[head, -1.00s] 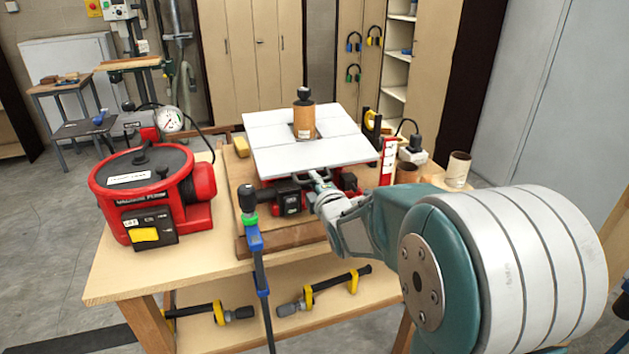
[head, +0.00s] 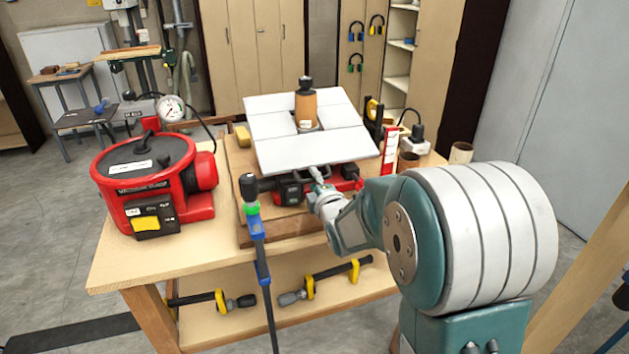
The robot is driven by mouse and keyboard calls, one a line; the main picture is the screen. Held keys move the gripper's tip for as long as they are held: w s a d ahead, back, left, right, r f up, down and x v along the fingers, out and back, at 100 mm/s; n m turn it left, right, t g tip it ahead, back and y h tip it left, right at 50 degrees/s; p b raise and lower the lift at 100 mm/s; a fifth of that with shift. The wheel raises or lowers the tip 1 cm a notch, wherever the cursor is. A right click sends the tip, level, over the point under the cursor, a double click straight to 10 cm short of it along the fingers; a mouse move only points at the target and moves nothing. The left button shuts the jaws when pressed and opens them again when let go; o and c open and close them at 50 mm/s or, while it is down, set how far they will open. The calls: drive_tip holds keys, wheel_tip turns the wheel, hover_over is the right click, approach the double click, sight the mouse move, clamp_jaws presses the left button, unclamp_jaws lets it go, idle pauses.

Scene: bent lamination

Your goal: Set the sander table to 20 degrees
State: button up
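The sander table (head: 305,152) is a pale grey plate around an upright brown sanding drum (head: 306,108). The plate is tilted, its near edge lower than its far edge; I cannot read its angle. The red and black sander body (head: 291,192) sits beneath it on a wooden board. My gripper (head: 316,174) reaches in from the right to the near underside of the table, close to the front edge. Its fingertips are small and partly hidden there, so I cannot tell whether they are open or touching the table.
A red vacuum pump (head: 150,185) with a gauge stands left on the workbench (head: 120,262). A blue clamp (head: 257,235) rises at the bench's front edge. Cups (head: 461,153) and a red-and-white upright piece (head: 390,149) stand right of the sander. Yellow clamps lie on the lower shelf (head: 255,325).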

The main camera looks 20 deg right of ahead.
drive_tip(key=shift+s+r, duration=0.1)
drive_tip(key=s, duration=1.1)
drive_tip(key=shift+s+d, duration=0.2)
drive_tip(key=shift+s, duration=0.15)
drive_tip(key=s+a+m+g, duration=0.2)
drive_tip(key=s+m+g, duration=0.4)
drive_tip(key=s+m, duration=0.3)
drive_tip(key=s+a+m+g, duration=0.3)
drive_tip(key=s+m+g, duration=0.3)
drive_tip(key=s+m, duration=0.3)
drive_tip(key=s, duration=0.4)
drive_tip(key=shift+s+r+h, duration=0.3)
drive_tip(key=shift+s, duration=0.1)
idle(1.2)
